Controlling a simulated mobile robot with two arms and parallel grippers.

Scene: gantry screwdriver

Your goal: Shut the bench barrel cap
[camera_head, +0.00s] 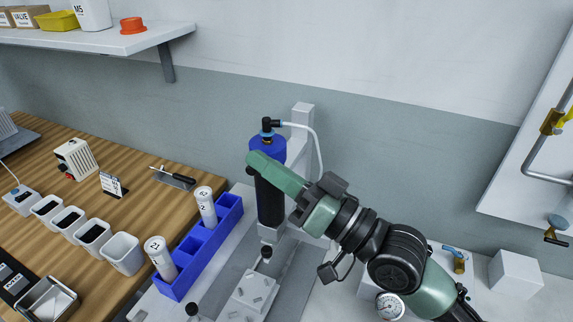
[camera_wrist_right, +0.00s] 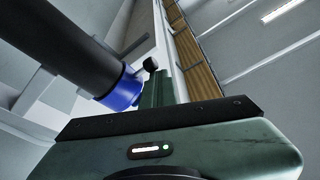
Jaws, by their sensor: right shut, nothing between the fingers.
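The bench barrel is an upright black cylinder (camera_head: 269,203) on a white stand, with a blue cap (camera_head: 267,144) at its top. A black elbow fitting and a pale hose come off the cap. In the right wrist view the black barrel (camera_wrist_right: 68,45) enters from the upper left and ends in a blue part (camera_wrist_right: 122,92) with a small black knob. My right gripper (camera_head: 256,160) is shut and empty, in front of the barrel just below the cap. It hides part of the cap and upper barrel, so I cannot tell if they touch or how the cap sits. My left gripper is not in view.
A blue rack (camera_head: 180,285) with white tubes stands left of the barrel. White bins (camera_head: 122,254) and a screwdriver (camera_head: 174,178) are on the wooden bench. A gauge (camera_head: 389,306) and white block (camera_head: 515,273) are at right. A shelf (camera_head: 120,40) hangs upper left.

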